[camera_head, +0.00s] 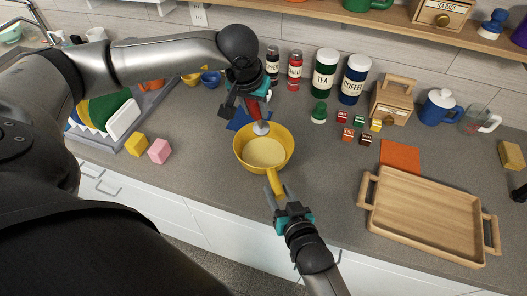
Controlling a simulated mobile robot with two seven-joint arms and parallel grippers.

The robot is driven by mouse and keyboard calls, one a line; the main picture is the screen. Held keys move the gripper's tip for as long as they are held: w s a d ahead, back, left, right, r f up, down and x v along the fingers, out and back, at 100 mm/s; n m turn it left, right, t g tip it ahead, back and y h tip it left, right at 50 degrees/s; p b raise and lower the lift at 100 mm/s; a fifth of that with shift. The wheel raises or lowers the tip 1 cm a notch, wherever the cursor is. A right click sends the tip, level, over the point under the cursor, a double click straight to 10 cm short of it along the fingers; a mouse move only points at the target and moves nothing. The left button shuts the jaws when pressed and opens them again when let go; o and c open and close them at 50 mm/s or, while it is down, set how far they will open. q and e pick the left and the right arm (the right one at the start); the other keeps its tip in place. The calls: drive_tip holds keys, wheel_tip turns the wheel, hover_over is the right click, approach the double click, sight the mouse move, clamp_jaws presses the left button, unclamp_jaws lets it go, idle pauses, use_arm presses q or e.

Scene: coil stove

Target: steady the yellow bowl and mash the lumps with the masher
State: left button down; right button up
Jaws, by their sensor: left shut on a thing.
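The yellow bowl (240,150) stands on the grey counter with its handle (275,182) pointing toward me. A smooth pale yellow area shows inside it; I cannot make out separate lumps. My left gripper (254,103) is shut on the masher (261,128), above the bowl's far rim. The masher's red handle is partly hidden by the fingers, and its pale lower end hangs at or just above the rim. My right gripper (279,194) is at the bowl's handle, with its fingers apart on either side of it.
A wooden tray (425,212) and an orange square (400,155) lie to the right. Canisters (325,72), shakers and small blocks stand behind. A dish rack (140,147), a yellow block (136,144) and a pink block (159,151) are on the left. Counter beside the bowl is clear.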

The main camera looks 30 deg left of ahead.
drive_tip(key=shift+o, duration=1.4)
drive_tip(key=v, duration=1.2)
drive_tip(key=shift+d, duration=0.1)
